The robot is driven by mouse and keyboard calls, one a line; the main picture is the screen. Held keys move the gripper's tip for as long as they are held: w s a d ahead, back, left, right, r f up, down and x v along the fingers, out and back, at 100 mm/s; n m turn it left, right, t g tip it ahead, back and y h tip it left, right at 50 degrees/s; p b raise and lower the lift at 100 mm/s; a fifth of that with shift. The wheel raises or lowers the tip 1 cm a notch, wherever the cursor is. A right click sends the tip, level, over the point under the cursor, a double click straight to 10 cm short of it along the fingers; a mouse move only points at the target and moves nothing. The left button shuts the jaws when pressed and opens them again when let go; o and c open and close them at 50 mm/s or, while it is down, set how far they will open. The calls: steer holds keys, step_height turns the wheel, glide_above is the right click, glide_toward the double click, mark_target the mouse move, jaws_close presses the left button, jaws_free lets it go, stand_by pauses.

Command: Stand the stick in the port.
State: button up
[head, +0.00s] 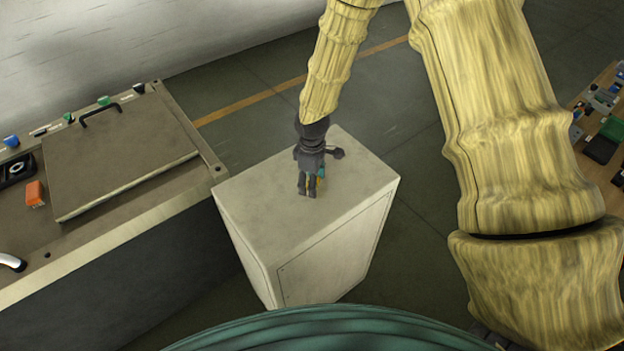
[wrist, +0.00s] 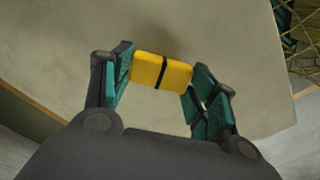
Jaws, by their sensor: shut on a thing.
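My gripper (head: 310,190) is over the top of a pale cabinet (head: 250,185). In the wrist view its teal-padded fingers (wrist: 162,70) are shut on a small yellow block with a dark band, which I take to be the stick (wrist: 147,68). The stick lies crosswise between the fingertips, with the pale cabinet top behind it. Whether it touches that surface I cannot tell. In the head view the stick is mostly hidden by the fingers. I cannot make out the port for certain in either view.
A machine bench (head: 120,225) stands at the left with a handled lid (head: 120,150), an orange block (head: 34,193), a black device with a round dial (head: 17,170) and several knobs. A cluttered wooden table (head: 608,85) is at the far right. The cabinet top around my gripper is mostly clear.

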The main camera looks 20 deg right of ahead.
steer(key=shift+f, duration=0.15)
steer(key=o, duration=1.1)
step_height(320, 180, up, 12)
steer(key=b, duration=0.3)
steer(key=c, duration=0.3)
steer(key=shift+b, duration=0.3)
steer(key=c, duration=0.3)
steer(key=shift+d+f+m+b, duration=0.1)
steer(key=shift+f+m+b, duration=0.85)
steer(key=shift+m, duration=2.05)
steer(key=shift+a+f+m+b, duration=0.1)
steer(key=shift+f+m+b, duration=0.4)
steer(key=shift+f+m, duration=1.7)
steer(key=shift+d+f+m+b, duration=0.1)
steer(key=shift+f+m+b, duration=0.45)
steer(key=shift+m, duration=3.25)
